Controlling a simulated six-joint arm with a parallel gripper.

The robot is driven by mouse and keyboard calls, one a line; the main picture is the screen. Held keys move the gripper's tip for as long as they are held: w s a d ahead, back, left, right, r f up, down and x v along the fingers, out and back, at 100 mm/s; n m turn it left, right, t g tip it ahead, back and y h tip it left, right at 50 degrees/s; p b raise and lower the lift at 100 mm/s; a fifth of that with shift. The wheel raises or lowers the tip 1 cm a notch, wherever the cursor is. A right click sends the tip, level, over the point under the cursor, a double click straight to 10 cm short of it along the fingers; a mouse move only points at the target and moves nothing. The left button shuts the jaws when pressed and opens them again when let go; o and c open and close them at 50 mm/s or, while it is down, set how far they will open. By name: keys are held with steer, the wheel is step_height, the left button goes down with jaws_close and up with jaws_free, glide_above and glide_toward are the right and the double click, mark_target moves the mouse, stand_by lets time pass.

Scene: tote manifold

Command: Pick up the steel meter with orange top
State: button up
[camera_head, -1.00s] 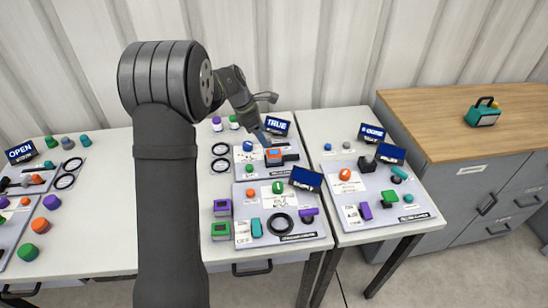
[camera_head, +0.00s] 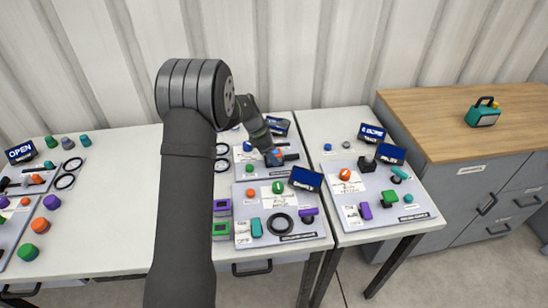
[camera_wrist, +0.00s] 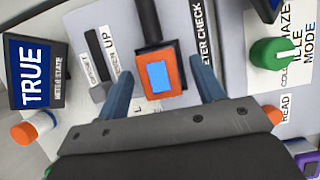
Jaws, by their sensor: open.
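The meter with the orange top (camera_wrist: 143,82) shows a blue screen on its face and sits on a dark holder on a grey panel. It lies between the two blue fingers of my gripper (camera_wrist: 161,80) in the wrist view. The fingers are apart, one on each side, with a visible gap to the meter. In the head view, my gripper (camera_head: 270,148) is over the meter (camera_head: 279,154), which is partly hidden by it. The meter's sides and lower body are hard to see.
A TRUE display (camera_wrist: 33,72) stands left of the gripper, and a green knob (camera_wrist: 278,53) is to the right. Nearer panels carry a black ring (camera_head: 280,224) and purple and green blocks. A second panel table (camera_head: 350,240) stands to the right.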

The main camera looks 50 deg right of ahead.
steer(key=c, duration=1.2)
steer(key=shift+r, duration=0.1)
